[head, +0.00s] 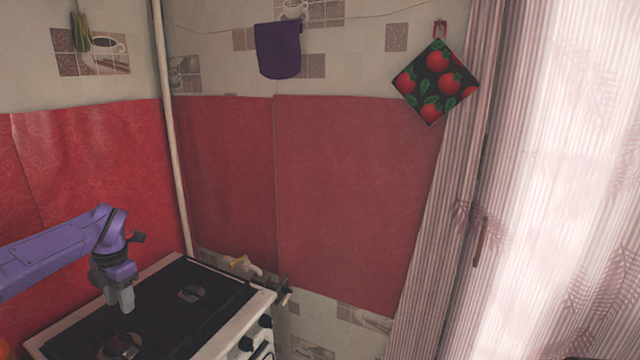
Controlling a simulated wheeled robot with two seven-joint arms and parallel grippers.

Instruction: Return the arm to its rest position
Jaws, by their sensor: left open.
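My left arm comes in from the left edge in the head view, purple with a dark wrist. Its gripper (121,300) points down over the back left part of the stove (235,328). The gripper is open, and I see nothing between its fingers. I cannot tell how far its fingertips are above the black stove top. My right gripper is not in view.
A pale pipe (171,130) runs down the wall corner behind the stove. A striped curtain (455,200) hangs at the right. A patterned potholder (436,82) and a purple cloth (278,50) hang on the wall.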

